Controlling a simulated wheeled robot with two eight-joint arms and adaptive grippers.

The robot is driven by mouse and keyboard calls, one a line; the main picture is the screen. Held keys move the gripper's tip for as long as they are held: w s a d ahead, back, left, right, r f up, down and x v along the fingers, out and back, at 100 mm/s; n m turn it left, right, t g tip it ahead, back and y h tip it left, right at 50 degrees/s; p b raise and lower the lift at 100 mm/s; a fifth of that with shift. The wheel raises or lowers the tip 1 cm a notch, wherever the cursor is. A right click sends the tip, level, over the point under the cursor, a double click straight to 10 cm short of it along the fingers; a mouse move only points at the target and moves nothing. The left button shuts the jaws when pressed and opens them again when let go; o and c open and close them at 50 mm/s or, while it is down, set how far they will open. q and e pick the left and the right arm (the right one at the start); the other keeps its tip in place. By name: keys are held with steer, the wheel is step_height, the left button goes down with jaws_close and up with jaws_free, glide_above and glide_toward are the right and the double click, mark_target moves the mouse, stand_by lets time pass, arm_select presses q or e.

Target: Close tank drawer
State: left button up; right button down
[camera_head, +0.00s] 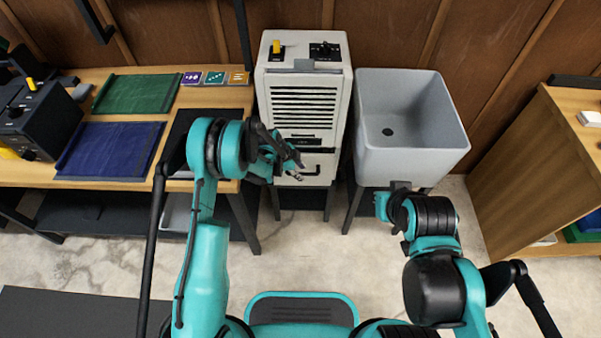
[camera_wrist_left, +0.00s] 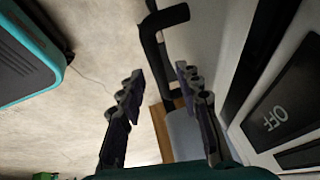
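The white cabinet unit (camera_head: 303,95) stands against the wall, with a slatted grille and the tank drawer (camera_head: 322,162) low on its front. The drawer has a dark handle (camera_head: 316,172); I cannot tell how far it stands out. My left gripper (camera_head: 298,168) is at the drawer front, partly covering it. In the left wrist view the gripper (camera_wrist_left: 160,75) is open, its fingers apart, with the dark bent handle (camera_wrist_left: 165,45) just beyond and between the tips. Contact is not clear. My right gripper (camera_head: 400,186) is by the sink's lower front edge; its fingers are mostly hidden.
A grey sink (camera_head: 450,145) stands right of the unit. A wooden table (camera_head: 235,98) with green and blue cloths is on the left, a wooden shelf (camera_head: 535,160) on the right. A dark OFF label (camera_wrist_left: 282,113) shows beside the left gripper.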

arm_select(q)
jaws_close()
steer(key=shift+w, duration=2.25)
jaws_free()
steer(key=shift+w+f, duration=0.1)
steer(key=v, duration=0.7)
steer(key=shift+r, duration=0.3)
